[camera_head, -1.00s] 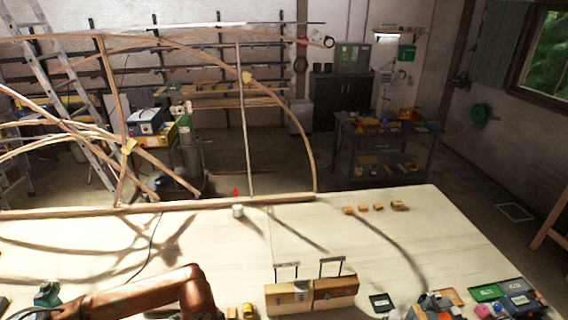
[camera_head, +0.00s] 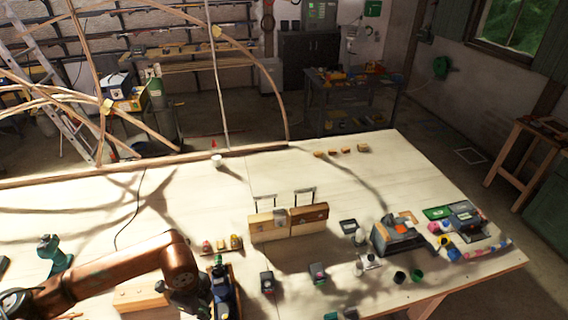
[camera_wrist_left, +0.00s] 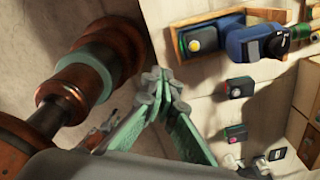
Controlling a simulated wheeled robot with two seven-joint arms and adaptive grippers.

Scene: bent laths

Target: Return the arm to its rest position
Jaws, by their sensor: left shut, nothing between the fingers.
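My left arm (camera_head: 120,272) comes in from the left in the head view, copper-coloured and bent, low over the front of the bench. Its dark wrist end (camera_head: 186,292) is beside a blue tool (camera_head: 222,290); the fingertips are not clear there. In the left wrist view my left gripper (camera_wrist_left: 160,84) has its green fingers brought together at the tips, with nothing between them. Its tips are apart from the blue tool (camera_wrist_left: 252,43), which lies up and to the right. My right arm is in neither view.
The pale bench (camera_head: 350,185) carries wooden boxes (camera_head: 288,222), a grey machine (camera_head: 400,235) and several small items at the front. A bent-lath frame (camera_head: 285,112) stands along the back left. The bench's back right is fairly clear.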

